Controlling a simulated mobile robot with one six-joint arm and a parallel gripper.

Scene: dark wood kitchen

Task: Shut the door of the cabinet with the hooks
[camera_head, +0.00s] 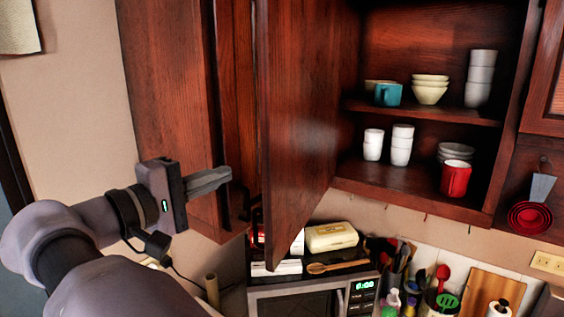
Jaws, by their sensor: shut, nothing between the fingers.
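The cabinet (415,187) with small hooks under its bottom edge stands open at the upper right. Its wooden door (300,130) is swung wide out toward me, hinged on the cabinet's left side. Bowls, cups and a red mug are on the shelves inside. My gripper (222,176) is shut and empty, to the left of the door's lower part, with its fingertips pointing right. It appears close to a dark vertical handle (226,205) there; I cannot tell whether it touches it or the door.
Another wooden cabinet (170,90) is at the left, behind my gripper. Below the door are a microwave (312,303), a butter-coloured box (331,236) and a wooden spoon (338,266). Red measuring cups (530,217) hang at the right. The space right of the door, before the shelves, is clear.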

